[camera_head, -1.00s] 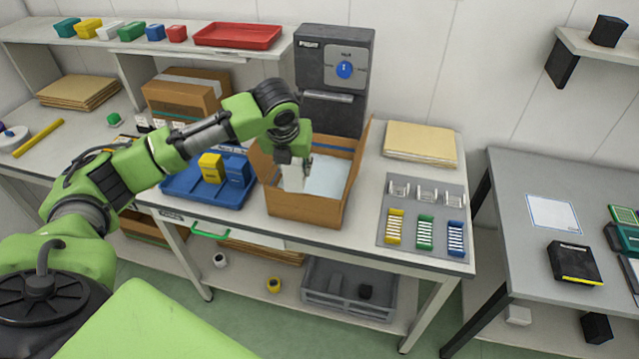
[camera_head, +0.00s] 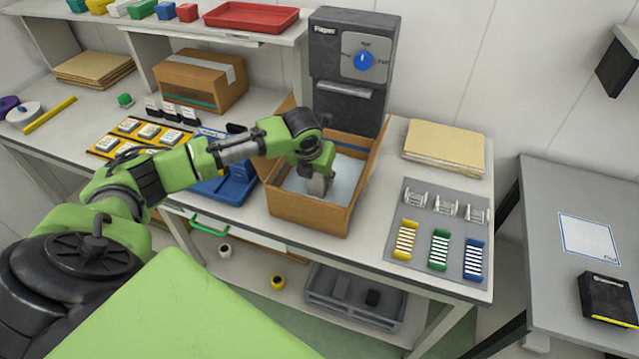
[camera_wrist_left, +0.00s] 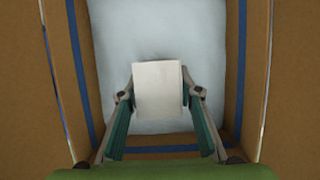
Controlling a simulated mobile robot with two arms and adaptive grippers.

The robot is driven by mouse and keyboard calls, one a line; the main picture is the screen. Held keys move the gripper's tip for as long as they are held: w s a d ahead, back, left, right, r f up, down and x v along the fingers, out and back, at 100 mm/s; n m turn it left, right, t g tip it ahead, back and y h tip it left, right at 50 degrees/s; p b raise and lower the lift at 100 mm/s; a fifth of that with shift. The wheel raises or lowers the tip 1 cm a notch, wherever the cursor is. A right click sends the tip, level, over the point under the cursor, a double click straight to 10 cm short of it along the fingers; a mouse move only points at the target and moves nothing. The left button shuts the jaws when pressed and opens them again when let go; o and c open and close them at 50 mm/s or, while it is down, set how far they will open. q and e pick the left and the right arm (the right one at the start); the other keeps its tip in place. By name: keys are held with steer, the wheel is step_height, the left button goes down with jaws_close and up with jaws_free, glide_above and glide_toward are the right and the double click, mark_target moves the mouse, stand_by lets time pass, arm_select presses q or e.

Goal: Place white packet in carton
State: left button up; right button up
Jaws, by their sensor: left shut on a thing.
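The open brown carton (camera_head: 308,212) stands on the workbench with a pale white-blue sheet or lining (camera_head: 347,180) inside. My left gripper (camera_head: 318,190) reaches down into the carton. In the left wrist view, the gripper (camera_wrist_left: 158,100) is shut on the white packet (camera_wrist_left: 158,88), one finger on each side of it. The packet is over the pale lining (camera_wrist_left: 110,45), inside the carton walls (camera_wrist_left: 255,60). Whether it touches the bottom I cannot tell. In the head view the packet is mostly hidden by the gripper. My right gripper is not in view.
A blue tray (camera_head: 236,187) stands left of the carton, partly behind my arm. A black dispenser (camera_head: 345,80) stands behind it. A grey mat (camera_head: 423,255) with coloured racks and a paper stack (camera_head: 443,149) lie to the right.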

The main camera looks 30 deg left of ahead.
mark_target(319, 185)
arm_select(q)
step_height(319, 185, down, 2)
steer(key=shift+s+f+p, duration=0.1)
steer(key=shift+f+p, duration=0.15)
steer(key=shift+p, duration=0.05)
steer(key=shift+f, duration=0.35)
steer(key=o, duration=1.1)
steer(key=shift+o, duration=0.2)
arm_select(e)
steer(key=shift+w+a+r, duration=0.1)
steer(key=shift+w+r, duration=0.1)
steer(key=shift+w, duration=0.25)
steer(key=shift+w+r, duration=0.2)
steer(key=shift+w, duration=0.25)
arm_select(q)
steer(key=shift+s+r, duration=0.1)
steer(key=shift+r, duration=0.4)
steer(key=b+v, duration=0.1)
steer(key=v, duration=1)
steer(key=shift+s+d+b, duration=0.1)
steer(key=shift+b, duration=0.25)
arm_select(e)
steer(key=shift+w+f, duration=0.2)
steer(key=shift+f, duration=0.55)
arm_select(q)
steer(key=shift+f, duration=0.1)
